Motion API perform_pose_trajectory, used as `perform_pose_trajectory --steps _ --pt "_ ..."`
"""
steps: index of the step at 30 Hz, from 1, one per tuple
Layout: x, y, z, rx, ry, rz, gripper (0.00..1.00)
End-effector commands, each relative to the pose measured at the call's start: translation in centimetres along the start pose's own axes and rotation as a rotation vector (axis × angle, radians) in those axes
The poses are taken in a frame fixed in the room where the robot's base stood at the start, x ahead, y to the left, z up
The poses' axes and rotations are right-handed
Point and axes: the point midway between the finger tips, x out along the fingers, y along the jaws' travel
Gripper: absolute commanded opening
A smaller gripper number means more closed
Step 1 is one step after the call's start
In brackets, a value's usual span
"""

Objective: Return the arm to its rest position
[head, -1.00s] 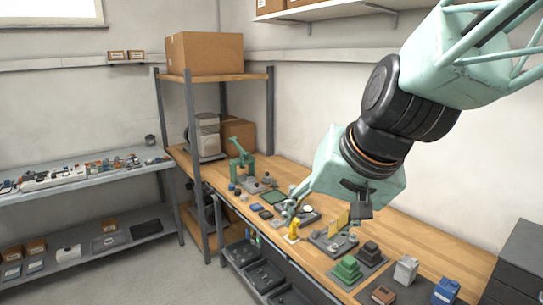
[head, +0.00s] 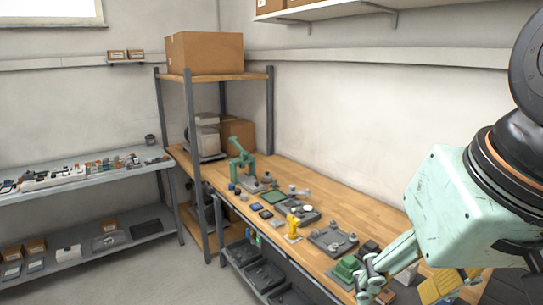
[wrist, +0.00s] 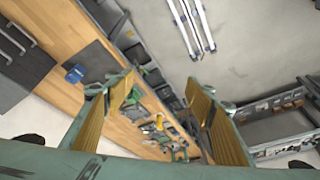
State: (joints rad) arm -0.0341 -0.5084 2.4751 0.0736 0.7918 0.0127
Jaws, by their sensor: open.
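My gripper (wrist: 158,82) is open in the wrist view, with its two yellow-padded fingers spread wide. Nothing is held between the pads. In the head view my gripper (head: 408,282) is at the lower right, in front of the near end of the wooden workbench (head: 345,205). The wrist is tilted, and the gripper hides part of the bench's near end. The head view does not show clearly how far above the bench the fingers are.
A blue block (wrist: 75,74) shows in the wrist view. A shelf rack (head: 190,150) stands at the bench's far end.

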Motion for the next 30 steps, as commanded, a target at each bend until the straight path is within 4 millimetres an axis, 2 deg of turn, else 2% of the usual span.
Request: perform_pose_trajectory --steps 3,9,13,21,23,30 --pt "-0.9 1.1 2.1 -0.012 -0.012 0.026 0.5" --pt "-1.8 2.4 4.5 -0.028 -0.031 0.057 0.5" --pt "-2.0 2.8 5.2 -0.032 -0.038 0.066 0.5" --pt "-2.0 2.9 5.3 -0.033 -0.039 0.067 0.5" --pt "-2.0 2.9 5.3 -0.033 -0.039 0.067 0.46" --pt "-2.0 2.8 5.3 -0.033 -0.039 0.067 0.25"
